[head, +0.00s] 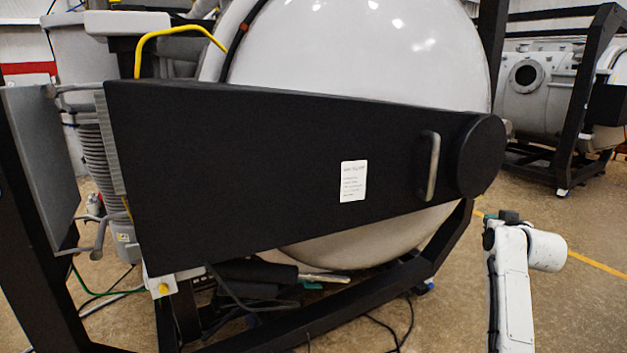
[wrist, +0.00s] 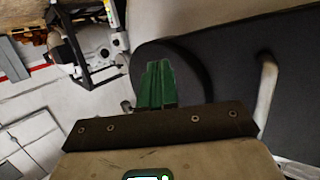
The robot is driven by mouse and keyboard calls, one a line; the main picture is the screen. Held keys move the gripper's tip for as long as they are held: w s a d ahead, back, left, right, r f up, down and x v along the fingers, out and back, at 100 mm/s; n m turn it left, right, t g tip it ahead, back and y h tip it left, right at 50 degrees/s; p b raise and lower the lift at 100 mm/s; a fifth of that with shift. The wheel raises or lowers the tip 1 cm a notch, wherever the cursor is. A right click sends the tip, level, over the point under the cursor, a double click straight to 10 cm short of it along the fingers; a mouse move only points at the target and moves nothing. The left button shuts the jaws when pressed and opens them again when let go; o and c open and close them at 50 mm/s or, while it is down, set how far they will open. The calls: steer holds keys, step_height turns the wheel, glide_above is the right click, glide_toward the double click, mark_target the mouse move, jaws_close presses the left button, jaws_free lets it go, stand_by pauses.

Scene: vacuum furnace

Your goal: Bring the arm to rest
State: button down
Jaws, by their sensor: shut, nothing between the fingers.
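My gripper (wrist: 157,85) shows in the wrist view with its two green fingers together and nothing between them. Behind the fingertips are the round end cap and black door arm (wrist: 225,55) of the furnace; I cannot tell the gap between them. In the head view my white arm (head: 515,290) rises from the lower right, right of the black door arm (head: 250,170). A small dark green part shows at its top, but the fingers cannot be made out clearly there.
The door arm carries a metal handle (head: 430,165), also in the wrist view (wrist: 266,90). Behind it is a large white furnace dome (head: 370,50). A black frame and cables lie low in front. Another furnace (head: 540,100) stands back right. Floor is open between it and my arm.

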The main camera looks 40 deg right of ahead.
steer(key=w+a+f+n+y, duration=0.2)
steer(key=w+a+f+y, duration=0.1)
steer(key=a+f, duration=0.5)
steer(key=w+a+f+n+y, duration=0.1)
steer(key=w+a+f+y, duration=0.15)
steer(key=a+f, duration=0.65)
steer(key=s+a+f+n+g+y, duration=0.1)
steer(key=a+f+y, duration=0.15)
steer(key=a, duration=0.55)
steer(key=a+f+n+g+y, duration=0.1)
steer(key=a+f, duration=0.3)
steer(key=a, duration=0.5)
steer(key=s+a+f+n+g+y, duration=0.1)
steer(key=s+a+f+n+g, duration=0.1)
steer(key=s+a, duration=0.8)
steer(key=s+a+f+n+g+y, duration=0.1)
steer(key=s+a+f+g, duration=0.3)
steer(key=s+a, duration=0.6)
steer(key=shift+s+a+f+n+g+y, duration=0.15)
steer(key=shift+s+f+n+g+y, duration=0.2)
steer(key=shift+n, duration=0.45)
steer(key=shift+w, duration=0.15)
